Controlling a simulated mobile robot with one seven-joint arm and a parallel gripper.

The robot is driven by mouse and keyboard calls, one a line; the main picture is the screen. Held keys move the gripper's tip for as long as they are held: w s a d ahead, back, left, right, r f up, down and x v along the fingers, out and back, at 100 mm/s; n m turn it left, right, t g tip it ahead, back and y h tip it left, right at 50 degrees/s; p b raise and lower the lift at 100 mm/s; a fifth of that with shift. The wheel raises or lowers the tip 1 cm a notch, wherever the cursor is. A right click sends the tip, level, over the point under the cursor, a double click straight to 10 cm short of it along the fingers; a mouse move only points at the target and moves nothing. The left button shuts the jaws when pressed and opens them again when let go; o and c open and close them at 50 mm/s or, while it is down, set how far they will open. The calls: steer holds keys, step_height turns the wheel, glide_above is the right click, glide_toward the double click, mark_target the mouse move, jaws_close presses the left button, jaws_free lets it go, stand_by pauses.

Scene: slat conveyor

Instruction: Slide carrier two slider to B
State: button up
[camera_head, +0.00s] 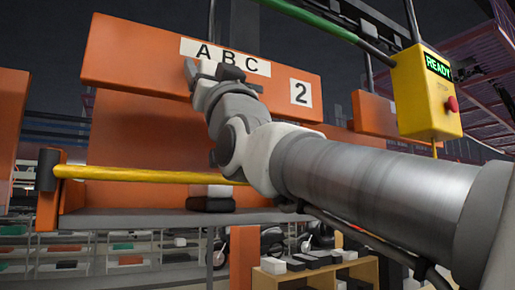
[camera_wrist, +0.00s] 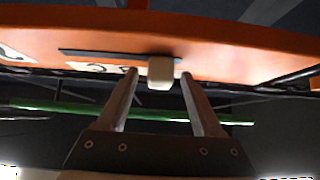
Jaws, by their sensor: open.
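The orange carrier panel (camera_head: 130,62) carries a white ABC label (camera_head: 208,54) and a white plate with a 2 (camera_head: 301,92). My gripper (camera_head: 212,72) is raised in front of the panel, just below the letters. In the wrist view, the pale slider knob (camera_wrist: 161,72) sits at a thin dark slot (camera_wrist: 100,54) in the orange panel. My open fingers (camera_wrist: 160,80) stand on either side of the knob, with a gap to each side. In the head view my gripper hides the knob and slot, so I cannot tell which letter it is at.
A yellow box (camera_head: 425,95) reading READY, with a red button, hangs at right beside my arm. A green rail (camera_head: 318,20) passes overhead.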

jaws_close()
stand_by(1.3)
